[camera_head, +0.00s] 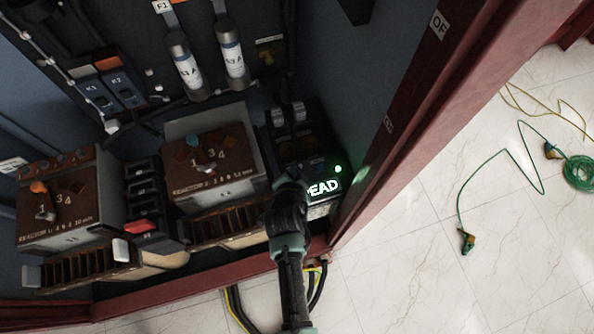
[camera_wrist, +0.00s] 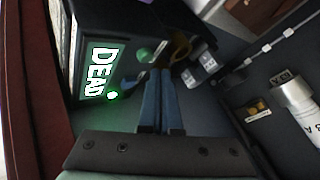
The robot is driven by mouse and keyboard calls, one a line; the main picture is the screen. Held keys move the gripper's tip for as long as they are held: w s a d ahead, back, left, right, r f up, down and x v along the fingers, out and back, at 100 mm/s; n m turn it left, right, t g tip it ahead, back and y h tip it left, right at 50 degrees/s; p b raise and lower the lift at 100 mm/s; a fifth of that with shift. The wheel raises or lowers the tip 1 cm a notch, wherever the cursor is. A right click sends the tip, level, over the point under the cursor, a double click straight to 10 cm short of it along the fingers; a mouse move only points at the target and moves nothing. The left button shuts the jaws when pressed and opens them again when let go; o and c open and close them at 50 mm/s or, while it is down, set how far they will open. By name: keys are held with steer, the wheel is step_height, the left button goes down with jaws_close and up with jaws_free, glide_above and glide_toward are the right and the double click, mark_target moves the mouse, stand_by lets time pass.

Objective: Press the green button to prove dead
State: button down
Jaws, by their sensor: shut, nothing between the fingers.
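The tester box (camera_head: 308,140) is a dark unit at the right end of the cabinet, beside the red frame. Its screen (camera_wrist: 101,70) glows and reads "DEAD"; the word also shows in the head view (camera_head: 324,187). A small green light (camera_head: 338,168) is lit beside the word, and also shows in the wrist view (camera_wrist: 112,95). A round green button (camera_wrist: 143,55) shows just past the fingertips. My gripper (camera_wrist: 158,74) is shut and empty, its blue fingers pointing at the box close to the button. I cannot tell whether they touch it. In the head view my wrist hides the fingertips.
A brown-topped relay (camera_head: 212,160) stands left of the tester, with another (camera_head: 60,205) farther left. Fuses (camera_head: 230,55) hang above. The red cabinet frame (camera_head: 395,110) is close on the right. Green cable (camera_head: 500,155) lies on the pale floor outside.

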step_height(320, 180, up, 4)
steer(key=p, duration=0.3)
steer(key=shift+r, duration=0.15)
stand_by(0.7)
